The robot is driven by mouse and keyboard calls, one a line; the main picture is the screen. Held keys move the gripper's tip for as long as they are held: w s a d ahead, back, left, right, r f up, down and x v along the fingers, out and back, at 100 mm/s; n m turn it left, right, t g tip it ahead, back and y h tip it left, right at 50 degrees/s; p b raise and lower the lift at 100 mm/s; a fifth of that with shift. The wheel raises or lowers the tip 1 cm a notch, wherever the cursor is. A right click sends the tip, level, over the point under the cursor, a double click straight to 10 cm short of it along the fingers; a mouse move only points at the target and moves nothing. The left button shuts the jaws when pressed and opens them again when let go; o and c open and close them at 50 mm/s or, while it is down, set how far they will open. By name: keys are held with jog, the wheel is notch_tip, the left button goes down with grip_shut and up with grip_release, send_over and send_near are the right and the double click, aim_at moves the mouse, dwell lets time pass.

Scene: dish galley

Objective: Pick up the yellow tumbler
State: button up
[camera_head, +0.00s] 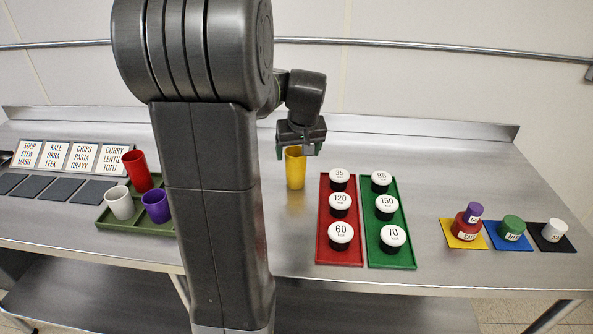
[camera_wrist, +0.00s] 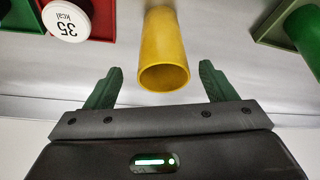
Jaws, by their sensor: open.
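The yellow tumbler (camera_head: 295,170) stands upright on the steel counter, left of the red tray. My gripper (camera_head: 301,148) is above it, its fingers close to the tumbler's top in the head view. In the wrist view the yellow tumbler (camera_wrist: 163,60) lies between the lines of the two green fingers, with its open rim toward me. My gripper (camera_wrist: 160,85) is open, with a gap between each finger and the tumbler.
Right of the tumbler are a red tray (camera_head: 322,228) and a green tray (camera_head: 373,252) with white-topped labelled pieces. At left, a green divided tray (camera_head: 112,222) holds red, white and purple tumblers. The back wall is close behind.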

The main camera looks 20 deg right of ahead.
aim_at(296, 168)
jog(key=x, duration=0.4)
jog(key=shift+w+a+f, duration=0.1)
jog(key=shift+a+f, duration=0.05)
jog(key=shift+f, duration=0.2)
jog(key=c, duration=1.1)
